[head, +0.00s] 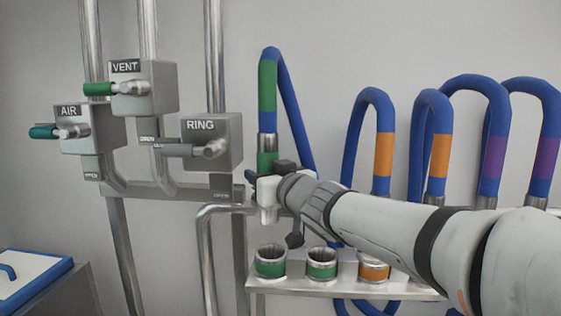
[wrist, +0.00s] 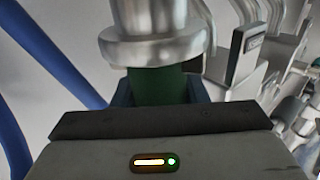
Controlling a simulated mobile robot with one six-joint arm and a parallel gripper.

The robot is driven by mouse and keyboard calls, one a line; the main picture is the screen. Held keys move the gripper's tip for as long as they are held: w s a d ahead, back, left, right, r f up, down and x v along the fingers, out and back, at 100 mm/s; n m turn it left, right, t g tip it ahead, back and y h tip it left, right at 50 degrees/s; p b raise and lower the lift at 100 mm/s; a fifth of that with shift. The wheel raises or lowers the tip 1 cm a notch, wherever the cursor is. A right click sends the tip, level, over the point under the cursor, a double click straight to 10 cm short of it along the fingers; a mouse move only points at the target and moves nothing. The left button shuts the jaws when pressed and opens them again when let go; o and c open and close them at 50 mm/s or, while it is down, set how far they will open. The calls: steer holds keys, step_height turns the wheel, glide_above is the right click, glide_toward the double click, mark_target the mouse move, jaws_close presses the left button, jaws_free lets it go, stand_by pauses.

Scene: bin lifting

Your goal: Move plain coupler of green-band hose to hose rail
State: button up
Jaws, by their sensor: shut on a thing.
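The green-band hose (head: 267,88) is blue with a green band and arches above my gripper (head: 267,173). Its held end has a metal collar (head: 267,143) and a green part just below, gripped between my jaws. In the wrist view the metal collar (wrist: 155,40) stands above the green part (wrist: 168,88), which sits between my dark fingers. The hose's other leg slopes down to the right behind my arm, so its far end is hidden. A metal rail (head: 345,287) at the lower middle bears open cups, two with green bands (head: 270,262) (head: 321,265) and one with orange (head: 373,270).
Blue hoses with orange bands (head: 384,155) and purple bands (head: 493,158) arch at the right, their lower ends partly behind my arm. Valve boxes AIR (head: 92,135), VENT (head: 155,95) and RING (head: 222,155) stand at the left on pipes. A blue-edged panel (head: 30,278) lies lower left.

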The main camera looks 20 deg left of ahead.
steer(key=shift+w+a+r, duration=0.15)
steer(key=shift+w+r, duration=0.15)
steer(key=shift+r, duration=0.2)
steer(key=shift+w+f, duration=0.15)
steer(key=shift+w+d+f, duration=0.1)
steer(key=shift+d+f, duration=0.15)
steer(key=shift+f, duration=0.35)
step_height(320, 180, down, 4)
steer(key=shift+f+b, duration=0.25)
steer(key=shift+b, duration=0.75)
steer(key=shift+a+r+p, duration=0.1)
steer(key=shift+r+p, duration=0.25)
steer(key=shift+s+r, duration=0.25)
steer(key=shift+s, duration=0.05)
steer(key=shift+f, duration=0.25)
steer(key=shift+f+b, duration=1.25)
steer(key=shift+f, duration=0.1)
